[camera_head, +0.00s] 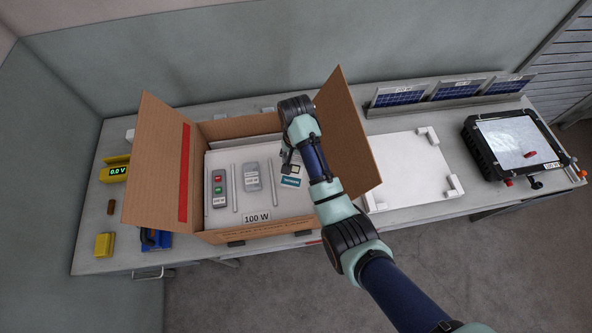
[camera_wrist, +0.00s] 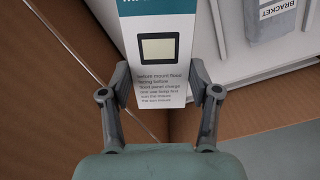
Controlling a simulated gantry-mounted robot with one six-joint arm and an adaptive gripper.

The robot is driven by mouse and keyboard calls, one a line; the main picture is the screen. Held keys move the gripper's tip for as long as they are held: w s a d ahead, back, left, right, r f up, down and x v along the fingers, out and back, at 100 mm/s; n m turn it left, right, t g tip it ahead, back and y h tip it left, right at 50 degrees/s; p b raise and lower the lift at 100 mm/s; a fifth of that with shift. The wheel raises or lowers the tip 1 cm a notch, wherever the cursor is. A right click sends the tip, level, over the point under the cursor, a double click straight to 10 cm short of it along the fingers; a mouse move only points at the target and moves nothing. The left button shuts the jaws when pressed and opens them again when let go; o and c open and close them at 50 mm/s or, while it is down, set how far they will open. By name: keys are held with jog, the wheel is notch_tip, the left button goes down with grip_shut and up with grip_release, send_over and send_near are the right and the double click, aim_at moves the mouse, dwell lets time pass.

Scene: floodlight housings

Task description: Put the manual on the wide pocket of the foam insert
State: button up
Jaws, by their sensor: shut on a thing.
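The manual (camera_wrist: 165,85) is a white booklet or card with a teal heading, a dark-framed square picture and small print. My gripper (camera_wrist: 162,92) is shut on its lower end, with one finger on each side edge. In the head view the manual (camera_head: 291,182) shows its teal band over the right part of the box, below my gripper (camera_head: 287,164). The white foam insert (camera_head: 222,158) lies inside the open cardboard box. Its right part is partly hidden by my arm and the manual. I cannot tell whether the manual touches the foam.
A bag marked BRACKET (camera_wrist: 270,18) lies in the foam beside the manual. A red-and-green button unit (camera_head: 219,188) lies further left. The box's raised right flap (camera_head: 346,140) stands close to my arm; the left flap (camera_head: 155,165) is spread outward. A white board (camera_head: 410,165) lies right of the box.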

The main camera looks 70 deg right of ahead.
aim_at(296, 170)
notch_tip(296, 170, down, 8)
jog(key=shift+r+b, duration=0.2)
jog(key=shift+b, duration=0.35)
jog(key=shift+f, duration=0.1)
jog(key=o, duration=1.2)
jog(key=shift+c, duration=0.2)
notch_tip(296, 170, up, 12)
jog(key=shift+r+p, duration=0.15)
jog(key=shift+p, duration=0.85)
